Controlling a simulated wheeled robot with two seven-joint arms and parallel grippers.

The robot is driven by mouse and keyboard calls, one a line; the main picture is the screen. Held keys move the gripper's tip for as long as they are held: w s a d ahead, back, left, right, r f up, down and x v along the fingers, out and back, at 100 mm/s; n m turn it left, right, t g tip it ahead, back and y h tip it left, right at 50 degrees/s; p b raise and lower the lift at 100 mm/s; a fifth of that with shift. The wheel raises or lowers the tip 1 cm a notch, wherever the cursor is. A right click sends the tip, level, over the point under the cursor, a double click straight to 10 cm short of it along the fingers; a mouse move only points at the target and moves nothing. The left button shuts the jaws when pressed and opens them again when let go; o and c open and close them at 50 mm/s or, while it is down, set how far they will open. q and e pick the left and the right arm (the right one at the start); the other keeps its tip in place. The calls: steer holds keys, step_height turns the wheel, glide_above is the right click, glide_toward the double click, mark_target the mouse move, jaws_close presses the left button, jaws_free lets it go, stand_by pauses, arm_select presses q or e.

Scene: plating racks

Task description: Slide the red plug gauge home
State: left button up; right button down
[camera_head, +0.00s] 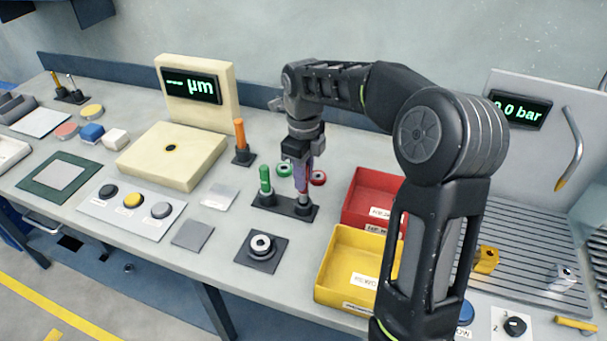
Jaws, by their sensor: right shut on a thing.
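My right gripper (301,172) points straight down and is shut on the red plug gauge (302,181), whose handle looks purplish-red between the dark fingers. The gauge is upright over the right-hand post of a dark two-post holder (284,208). Its lower end meets or sits just above that post; I cannot tell how deep it is. A green plug gauge (265,178) stands upright in the left-hand post. A workpiece with a bored metal ring (261,244) sits on a dark square plate in front of the holder. My left gripper is not in view.
A red bin (371,196) and a yellow bin (350,265) stand to the right. An orange-handled tool (240,135) stands left, beside a cream measuring stand (172,154).

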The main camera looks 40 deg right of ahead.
steer(key=shift+f+b, duration=1.2)
steer(key=shift+f, duration=0.55)
stand_by(0.4)
steer(key=c, duration=1.2)
jaws_free()
steer(key=shift+o, duration=0.2)
steer(key=shift+r, duration=0.2)
step_height(320, 180, up, 8)
steer(key=shift+f+b, duration=0.25)
steer(key=shift+b, duration=0.05)
steer(key=shift+f, duration=0.1)
